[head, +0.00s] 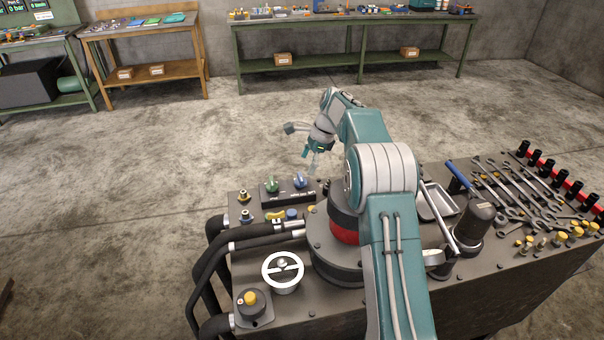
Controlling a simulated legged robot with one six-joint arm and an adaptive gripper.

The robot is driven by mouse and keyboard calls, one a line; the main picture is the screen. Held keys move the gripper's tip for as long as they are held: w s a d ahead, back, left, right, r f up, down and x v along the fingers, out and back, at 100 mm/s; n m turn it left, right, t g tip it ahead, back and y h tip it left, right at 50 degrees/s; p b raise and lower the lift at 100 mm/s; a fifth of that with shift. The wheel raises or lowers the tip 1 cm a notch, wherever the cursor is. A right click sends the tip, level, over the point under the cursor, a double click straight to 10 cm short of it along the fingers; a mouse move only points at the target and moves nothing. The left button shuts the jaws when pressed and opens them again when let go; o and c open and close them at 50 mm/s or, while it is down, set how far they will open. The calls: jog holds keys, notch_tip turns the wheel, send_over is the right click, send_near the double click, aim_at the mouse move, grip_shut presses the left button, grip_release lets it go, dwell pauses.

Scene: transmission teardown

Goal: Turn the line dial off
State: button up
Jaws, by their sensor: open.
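No dial can be clearly identified as the line dial. A green bench (97,93) at the far left carries a panel with small lit displays (40,5), cut off by the top edge. Its readouts are too small to read surely, and any dial there cannot be made out. Closer by, a small black box with a green knob (272,184) and a blue knob (300,180) sits by my arm's base; their settings cannot be told. My gripper (304,153) is open and empty, raised above that box and apart from it, far from the benches.
A wooden bench (150,48) stands right of the green one, and a long green table (345,62) stands along the back wall. Wrenches, sockets and a grey tray (436,203) lie right of my arm. The concrete floor (190,140) between is clear.

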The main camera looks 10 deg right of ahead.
jog(key=v, duration=0.7)
jog(key=shift+r, duration=0.15)
jog(key=shift+d, duration=0.15)
